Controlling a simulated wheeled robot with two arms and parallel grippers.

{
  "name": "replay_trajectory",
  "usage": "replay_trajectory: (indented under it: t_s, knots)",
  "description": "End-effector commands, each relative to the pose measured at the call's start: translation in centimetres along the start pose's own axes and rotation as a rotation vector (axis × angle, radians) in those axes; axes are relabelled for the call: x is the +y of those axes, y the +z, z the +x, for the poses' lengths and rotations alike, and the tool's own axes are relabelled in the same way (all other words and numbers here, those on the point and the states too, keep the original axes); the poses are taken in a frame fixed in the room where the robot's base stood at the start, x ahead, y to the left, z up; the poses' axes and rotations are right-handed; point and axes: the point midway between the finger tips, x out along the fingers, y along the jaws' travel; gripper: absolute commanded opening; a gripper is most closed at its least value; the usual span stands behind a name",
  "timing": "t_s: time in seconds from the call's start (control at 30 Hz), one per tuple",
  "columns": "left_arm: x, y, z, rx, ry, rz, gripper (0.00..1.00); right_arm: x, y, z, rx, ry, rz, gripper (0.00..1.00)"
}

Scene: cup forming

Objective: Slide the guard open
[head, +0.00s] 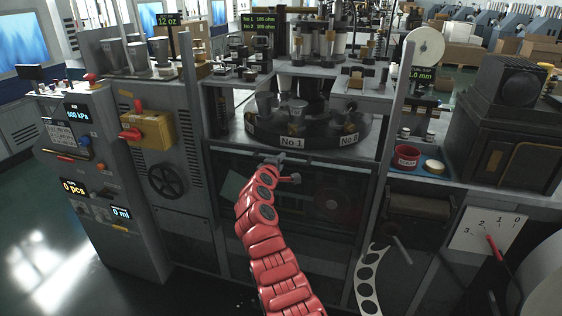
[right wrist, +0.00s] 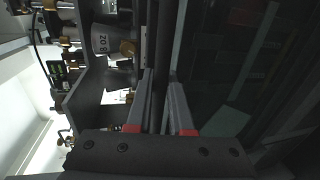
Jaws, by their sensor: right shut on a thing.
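The turret shows above the panel, uncovered. My left gripper is out of view.
The turret (head: 292,143) with cups stands just above my right gripper. A control cabinet (head: 85,190) with displays and a yellow box with a red handle (head: 150,130) are at left. A red bowl (head: 407,157) and a numbered lever plate (head: 488,230) are at right.

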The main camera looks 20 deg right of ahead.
Motion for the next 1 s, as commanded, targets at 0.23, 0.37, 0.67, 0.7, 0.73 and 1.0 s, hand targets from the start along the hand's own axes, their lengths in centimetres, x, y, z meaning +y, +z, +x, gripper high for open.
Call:
replay_trajectory:
  t_s: [0.23, 0.37, 0.67, 0.7, 0.73, 1.0]
  knots:
    - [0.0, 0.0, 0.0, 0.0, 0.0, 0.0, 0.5, 0.0, -0.1, 0.0, 0.001, -0.001, 0.0, 0.43]
    - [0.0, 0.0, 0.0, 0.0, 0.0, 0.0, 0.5, 0.0, 0.0, 0.0, 0.0, 0.0, 0.0, 0.5]
    - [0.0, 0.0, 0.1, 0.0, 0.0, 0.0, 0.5, 0.1, 0.0, -0.3, -0.001, 0.001, 0.0, 0.5]
    - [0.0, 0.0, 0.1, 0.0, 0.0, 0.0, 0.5, 0.1, 0.0, -0.5, -0.002, 0.002, 0.0, 0.5]
    - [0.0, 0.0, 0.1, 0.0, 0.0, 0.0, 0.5, 0.1, 0.0, -0.7, -0.002, 0.002, 0.0, 0.5]
    - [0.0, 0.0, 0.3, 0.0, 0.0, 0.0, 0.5, 0.0, -0.1, -4.0, 0.002, 0.004, 0.001, 0.5]
